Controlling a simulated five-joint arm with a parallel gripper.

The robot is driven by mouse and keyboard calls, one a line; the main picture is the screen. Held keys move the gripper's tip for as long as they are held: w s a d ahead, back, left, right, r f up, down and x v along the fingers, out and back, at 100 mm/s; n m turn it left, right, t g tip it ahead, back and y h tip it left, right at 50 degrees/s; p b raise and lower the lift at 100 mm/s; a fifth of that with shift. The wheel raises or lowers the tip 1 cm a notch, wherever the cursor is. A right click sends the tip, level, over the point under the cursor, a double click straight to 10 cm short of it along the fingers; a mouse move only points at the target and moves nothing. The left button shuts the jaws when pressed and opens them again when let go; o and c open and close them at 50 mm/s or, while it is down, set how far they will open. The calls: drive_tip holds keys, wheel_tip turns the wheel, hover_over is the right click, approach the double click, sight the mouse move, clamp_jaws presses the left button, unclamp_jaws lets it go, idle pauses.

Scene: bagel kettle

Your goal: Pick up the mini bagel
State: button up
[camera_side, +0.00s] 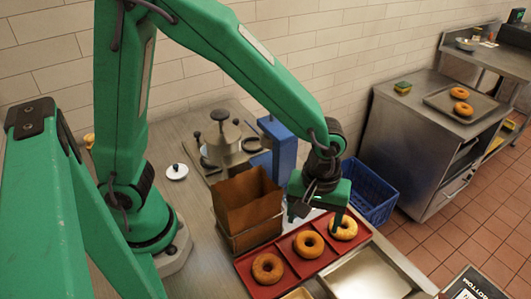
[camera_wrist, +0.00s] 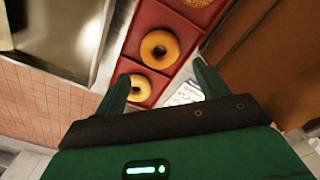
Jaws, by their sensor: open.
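Three ring-shaped bagels lie in a row in a red tray (camera_side: 287,243): a browner one (camera_side: 267,257) at the near end, a golden one (camera_side: 308,236) in the middle, and a yellower one (camera_side: 349,233) at the far end. I cannot tell which is meant by the mini bagel. My gripper (camera_side: 316,218) is open and empty, above the far end of the tray. Another bagel (camera_wrist: 159,36) lies ahead of the fingertips.
A brown open-topped box (camera_side: 248,205) stands left of the tray. A blue basket (camera_side: 370,195) is behind on the right. A steel pan (camera_side: 368,275) adjoins the tray's right side. A blue post and a metal pot (camera_side: 222,140) stand behind the box.

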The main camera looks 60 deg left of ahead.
sight(310, 239)
drive_tip(key=shift+f, duration=1.3)
drive_tip(key=shift+f, duration=0.1)
drive_tip(key=shift+f, duration=2.5)
drive_tip(key=shift+c, duration=0.2)
drive_tip(key=c, duration=0.7)
